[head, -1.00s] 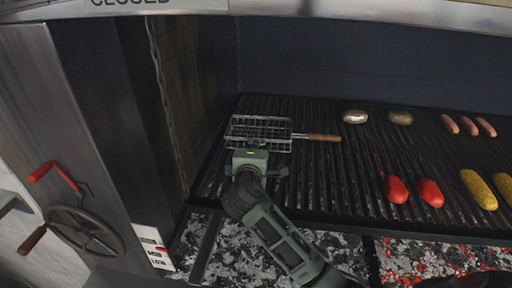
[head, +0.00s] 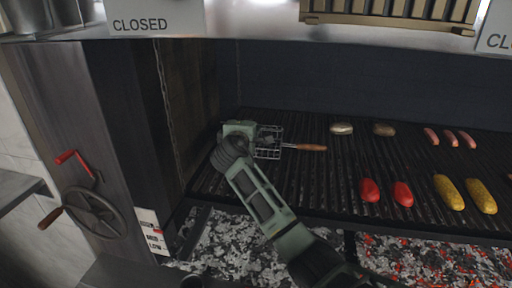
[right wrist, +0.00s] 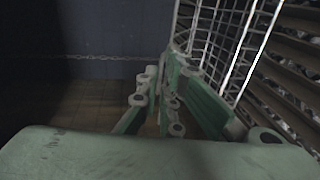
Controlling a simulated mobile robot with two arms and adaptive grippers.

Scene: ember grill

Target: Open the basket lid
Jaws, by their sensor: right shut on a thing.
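The wire grill basket (head: 268,149) lies on the left part of the grill, its wooden handle (head: 308,147) pointing right. My right gripper (head: 240,129) is at the basket's left end and covers much of it. In the right wrist view the basket's wire mesh (right wrist: 238,45) rises beside the green fingers of my right gripper (right wrist: 168,85), at a steep slant. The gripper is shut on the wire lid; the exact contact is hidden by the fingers. How far the lid stands from the basket's lower half cannot be told. My left gripper is not in view.
Two mushrooms (head: 341,129), red peppers (head: 370,190), sausages (head: 448,138) and yellow corn (head: 448,192) lie to the right on the grate (head: 330,180). The dark left wall (head: 200,110) is close to my right gripper. A crank wheel (head: 92,213) is outside at left.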

